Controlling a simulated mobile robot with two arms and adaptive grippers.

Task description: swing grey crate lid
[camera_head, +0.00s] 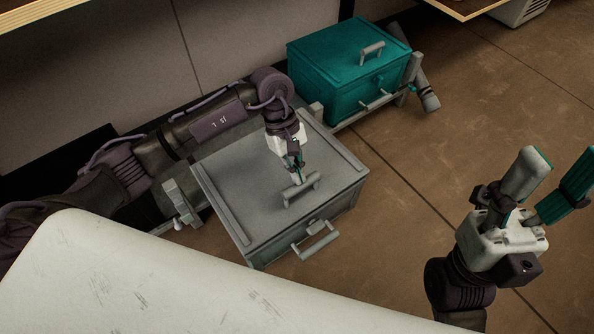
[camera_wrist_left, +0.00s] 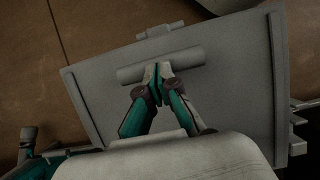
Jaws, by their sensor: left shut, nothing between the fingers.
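The grey crate (camera_head: 305,222) stands on the floor at the middle of the head view, with its lid (camera_head: 240,186) down on it. A bar handle (camera_head: 302,190) sits on top of the lid. It also shows in the left wrist view (camera_wrist_left: 184,63). My left gripper (camera_head: 296,180) points down over the lid, with its fingertips right at the handle. In the left wrist view the fingers (camera_wrist_left: 158,70) are shut together, with nothing between them. I cannot tell whether they touch the handle. My right gripper (camera_head: 562,172) is open and empty at the right, away from the crate.
A teal crate (camera_head: 335,82) with its lid down stands behind the grey one. A pale surface (camera_head: 150,285) fills the lower left foreground. A wall (camera_head: 95,75) runs along the back left. The brown floor (camera_head: 475,110) is clear to the right.

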